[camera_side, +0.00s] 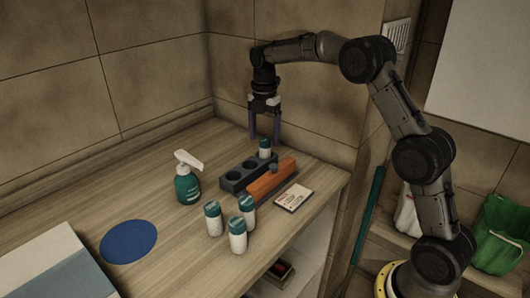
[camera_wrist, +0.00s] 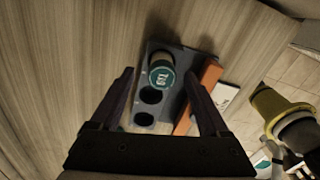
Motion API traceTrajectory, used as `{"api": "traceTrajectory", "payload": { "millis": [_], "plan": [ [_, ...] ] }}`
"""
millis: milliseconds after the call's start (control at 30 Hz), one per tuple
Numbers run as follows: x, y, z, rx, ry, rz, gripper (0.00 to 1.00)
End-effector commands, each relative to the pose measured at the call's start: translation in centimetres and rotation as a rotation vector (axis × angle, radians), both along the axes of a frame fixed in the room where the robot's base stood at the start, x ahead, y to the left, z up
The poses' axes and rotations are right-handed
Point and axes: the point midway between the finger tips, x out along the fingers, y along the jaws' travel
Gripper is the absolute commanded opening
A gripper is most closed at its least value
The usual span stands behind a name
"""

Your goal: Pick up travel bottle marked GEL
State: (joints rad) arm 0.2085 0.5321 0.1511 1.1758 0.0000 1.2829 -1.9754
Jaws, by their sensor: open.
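The travel bottle (camera_side: 264,149) stands upright in the far hole of a dark grey rack (camera_side: 233,186). In the wrist view the bottle's teal cap (camera_wrist: 163,76) carries white letters that appear upside down and read as GEL. The other two rack holes look empty. My gripper (camera_side: 264,139) is open and points down over the bottle, with its fingers on either side in the picture. In the wrist view the cap shows between the fingertips of my gripper (camera_wrist: 158,74). The side view does not clearly show how far the fingertips are above the cap.
An orange block (camera_side: 270,181) lies along the rack's right side, with a white card (camera_side: 293,197) beyond it. Three similar bottles (camera_side: 237,235) stand in front. A teal pump bottle (camera_side: 188,185) stands left of the rack.

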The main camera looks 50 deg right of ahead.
Motion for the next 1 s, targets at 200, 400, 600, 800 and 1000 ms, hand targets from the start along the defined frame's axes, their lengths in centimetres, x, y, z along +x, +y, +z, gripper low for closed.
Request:
{"api": "traceTrajectory", "payload": {
  "millis": [200,400,600,800,1000],
  "plan": [
    [-0.4,0.2,-3.0,0.001,0.002,0.000,0.79],
    [-0.3,0.2,-3.6,0.000,0.000,0.000,0.79],
    [-0.3,0.2,-3.6,0.000,0.000,0.000,0.67],
    [-0.3,0.2,-3.5,0.000,0.000,0.000,0.31],
    [-0.3,0.2,-3.5,0.000,-0.001,0.000,0.00]
  ]
}}
